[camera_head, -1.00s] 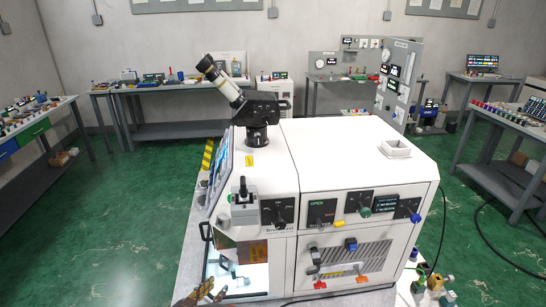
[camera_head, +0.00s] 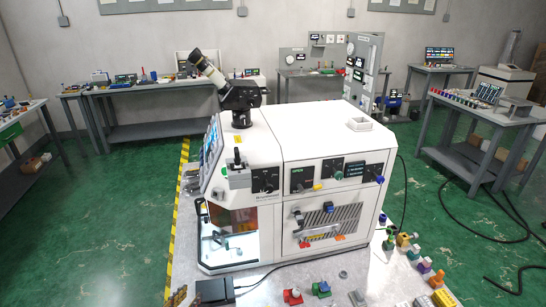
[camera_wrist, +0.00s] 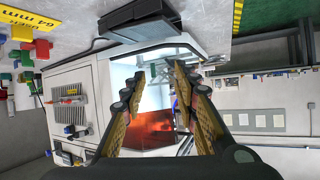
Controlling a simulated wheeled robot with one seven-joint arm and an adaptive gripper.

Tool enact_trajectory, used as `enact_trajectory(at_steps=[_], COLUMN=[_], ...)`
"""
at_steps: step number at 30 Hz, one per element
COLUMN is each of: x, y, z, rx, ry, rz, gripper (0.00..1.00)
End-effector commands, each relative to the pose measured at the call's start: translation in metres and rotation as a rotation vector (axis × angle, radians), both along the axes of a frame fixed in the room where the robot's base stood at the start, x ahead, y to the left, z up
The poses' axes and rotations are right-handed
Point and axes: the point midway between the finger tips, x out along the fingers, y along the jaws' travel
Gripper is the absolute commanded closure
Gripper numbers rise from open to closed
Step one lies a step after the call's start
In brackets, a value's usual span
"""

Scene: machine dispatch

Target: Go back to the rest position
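My gripper (camera_head: 178,297) shows only in part at the bottom left edge of the head view, in front of the white machine (camera_head: 300,150). In the wrist view the two gold-and-black fingers of my gripper (camera_wrist: 160,76) stand apart with nothing between them. Beyond them is the machine's lit chamber with an orange-tinted panel (camera_wrist: 148,128). The chamber opening (camera_head: 238,222) is at the machine's lower left in the head view. The fingers look clear of the machine.
A black box (camera_head: 213,291) with a cable lies close to my gripper; it also shows in the wrist view (camera_wrist: 138,22). Several small coloured parts (camera_head: 322,289) lie on the grey surface at the front right. Workbenches (camera_head: 160,88) line the walls. Green floor (camera_head: 110,215) is clear at left.

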Motion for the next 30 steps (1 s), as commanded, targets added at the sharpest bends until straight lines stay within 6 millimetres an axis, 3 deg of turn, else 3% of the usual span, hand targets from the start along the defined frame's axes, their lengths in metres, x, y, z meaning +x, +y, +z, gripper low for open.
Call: enact_trajectory(at_steps=[8,14,17,20,23,25,30], x=[-0.016,-0.049,-0.077,-0.106,-0.129,-0.142,-0.162], y=[0.038,0.072,0.092,0.097,0.08,0.055,-0.036], z=[-0.033,-0.06,-0.06,-0.043,-0.014,0.012,0.07], rx=[0.082,0.137,0.175,0.209,0.222,0.215,0.154], ry=[0.113,0.258,0.363,0.493,0.623,0.705,0.853], rz=[0.147,0.325,0.452,0.582,0.691,0.748,0.81], gripper=[0.7,0.7,0.7,0.7,0.7,0.7,0.7])
